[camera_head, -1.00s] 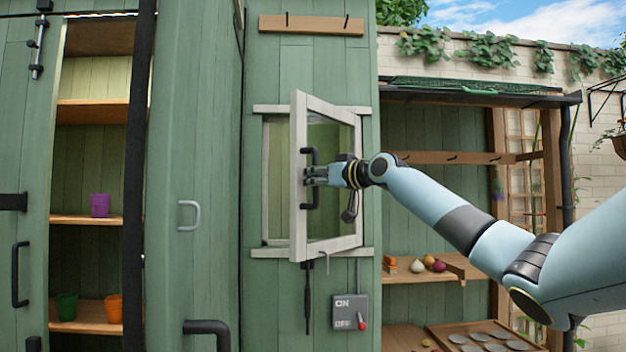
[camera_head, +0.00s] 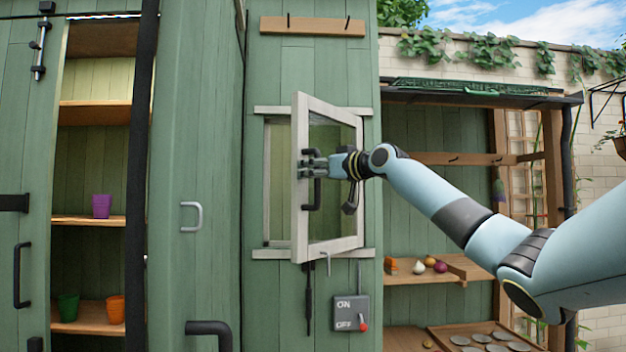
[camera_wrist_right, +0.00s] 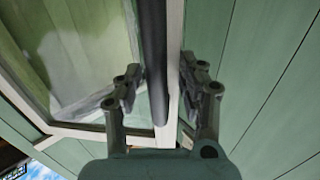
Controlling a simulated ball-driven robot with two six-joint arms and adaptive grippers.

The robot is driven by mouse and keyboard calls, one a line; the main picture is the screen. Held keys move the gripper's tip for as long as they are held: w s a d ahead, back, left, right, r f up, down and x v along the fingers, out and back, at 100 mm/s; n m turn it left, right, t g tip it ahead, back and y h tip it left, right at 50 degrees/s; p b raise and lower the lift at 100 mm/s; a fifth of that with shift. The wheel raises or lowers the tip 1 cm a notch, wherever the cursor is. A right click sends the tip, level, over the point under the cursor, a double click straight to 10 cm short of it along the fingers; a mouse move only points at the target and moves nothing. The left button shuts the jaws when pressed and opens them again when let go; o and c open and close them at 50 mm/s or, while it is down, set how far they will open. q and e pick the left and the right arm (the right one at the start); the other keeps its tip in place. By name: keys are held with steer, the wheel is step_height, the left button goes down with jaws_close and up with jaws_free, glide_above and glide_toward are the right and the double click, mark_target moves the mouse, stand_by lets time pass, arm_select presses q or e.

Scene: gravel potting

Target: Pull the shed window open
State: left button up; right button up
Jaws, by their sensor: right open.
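The shed window (camera_head: 300,220) has a pale wooden frame and stands swung outward from its opening (camera_head: 278,185) in the green wall. A dark bar handle (camera_head: 313,195) is on the frame near its free edge. My right gripper (camera_head: 304,164) is open at the handle's upper part and hides some of it. In the right wrist view the open fingers (camera_wrist_right: 160,80) lie on either side of the dark handle (camera_wrist_right: 153,50) and the pale frame edge (camera_wrist_right: 173,60). Whether a finger touches them I cannot tell. My left gripper is out of view.
A grey ON/OFF switch box (camera_head: 350,313) is below the window. A peg rail (camera_head: 312,27) is above it. An open potting bench (camera_head: 415,280) with bulbs stands right, behind my arm. Shelves (camera_head: 85,220) with pots show at left.

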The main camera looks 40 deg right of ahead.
mark_target(304, 141)
step_height(304, 141, up, 8)
steer(key=shift+f, duration=0.1)
stand_by(0.7)
